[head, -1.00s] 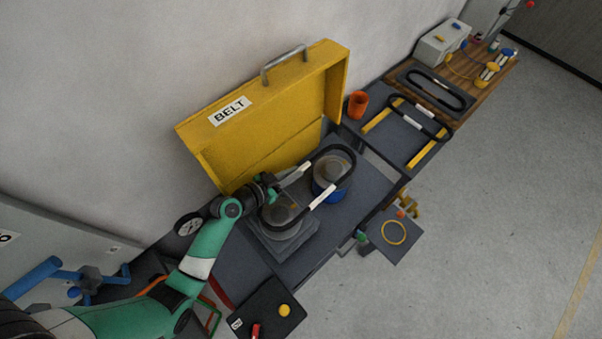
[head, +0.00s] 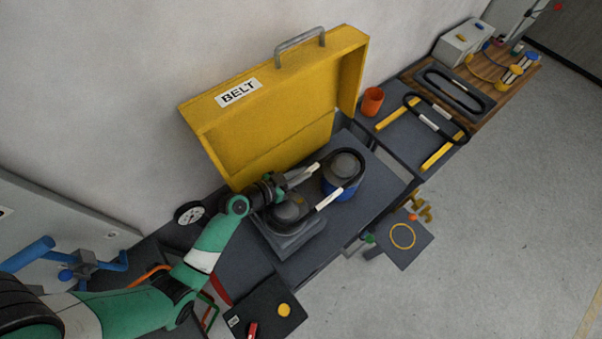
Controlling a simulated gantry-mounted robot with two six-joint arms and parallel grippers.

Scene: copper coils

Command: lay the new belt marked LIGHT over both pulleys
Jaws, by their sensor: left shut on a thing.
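A black belt (head: 363,170) with white label patches forms a long loop. It lies over or just above the two pulleys; I cannot tell whether it touches them. The label writing is too small to read. The far pulley (head: 343,166) is grey-topped on a blue base, and the belt loop surrounds its top in the picture. The near grey pulley (head: 288,209) stands on a grey block and is partly hidden by my gripper and the belt. My left gripper (head: 280,186) is shut on the belt at its near left side. My right gripper is not in view.
A yellow panel marked BELT (head: 275,115) stands behind the pulleys. Another black belt (head: 410,107) lies across yellow rails, and one sits in a grey tray (head: 487,103). An orange cup (head: 372,101) stands nearby. A small stand (head: 405,255) is at the front.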

